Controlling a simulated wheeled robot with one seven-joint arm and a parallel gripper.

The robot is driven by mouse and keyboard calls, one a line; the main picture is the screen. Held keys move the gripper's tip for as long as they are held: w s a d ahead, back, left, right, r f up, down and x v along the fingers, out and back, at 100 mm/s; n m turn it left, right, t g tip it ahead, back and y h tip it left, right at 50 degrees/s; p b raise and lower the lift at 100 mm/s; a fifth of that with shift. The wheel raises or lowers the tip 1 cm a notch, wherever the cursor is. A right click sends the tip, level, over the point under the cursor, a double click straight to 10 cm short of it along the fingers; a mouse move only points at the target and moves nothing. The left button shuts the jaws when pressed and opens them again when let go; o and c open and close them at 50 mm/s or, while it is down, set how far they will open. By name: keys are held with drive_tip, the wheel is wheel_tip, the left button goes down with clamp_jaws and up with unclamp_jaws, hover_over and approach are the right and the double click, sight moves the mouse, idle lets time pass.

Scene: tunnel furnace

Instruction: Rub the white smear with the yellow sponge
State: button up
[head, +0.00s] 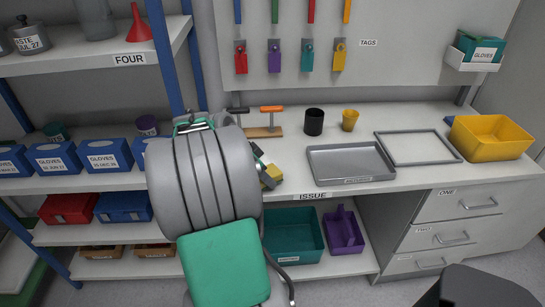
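A small yellow block that looks like the sponge (271,176) shows just right of my arm, low over or on the white counter. My gripper (262,165) is mostly hidden behind my large grey arm link; only small dark and green parts of it show, right beside the yellow block. I cannot tell whether its fingers are closed on the block or only near it. I cannot make out the white smear against the pale counter (300,192); it may be hidden by my arm.
Right of the gripper stand a grey tray (350,178), a flat grey frame (378,146), a black cup (314,122), a yellow cup (349,120) and a yellow bin (462,138). A small wooden rack (263,132) stands behind. Blue shelf posts (166,58) rise at left.

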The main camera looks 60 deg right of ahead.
drive_tip(key=shift+w+r+p, duration=0.15)
drive_tip(key=shift+r+p, duration=1.8)
drive_tip(key=shift+r, duration=1.35)
drive_tip(key=shift+w, duration=0.1)
